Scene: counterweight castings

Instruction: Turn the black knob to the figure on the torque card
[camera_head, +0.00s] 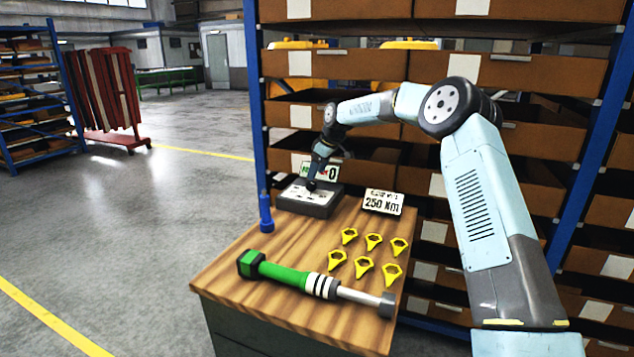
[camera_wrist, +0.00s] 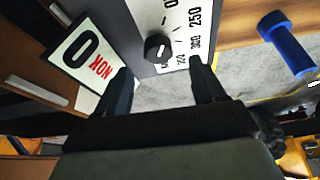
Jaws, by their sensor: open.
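The black knob (camera_wrist: 158,47) sits on the pale dial plate of a grey tester box (camera_head: 310,198) at the table's back. Printed figures, including 250 and 300, ring the knob in the wrist view; its pointer setting is too small to tell. The torque card (camera_head: 382,202) stands right of the box and reads 250 Nm. My gripper (camera_wrist: 160,65) is open, its two fingers apart at the near side of the knob, with nothing between them. In the head view my gripper (camera_head: 312,184) is over the box and hides the knob.
A display (camera_wrist: 82,55) reading 0 and NOK stands beside the dial. A green-handled torque wrench (camera_head: 300,277) and several yellow tags (camera_head: 365,267) lie on the wooden table. A blue post (camera_head: 266,213) stands at its left edge. Shelves of brown bins rise behind.

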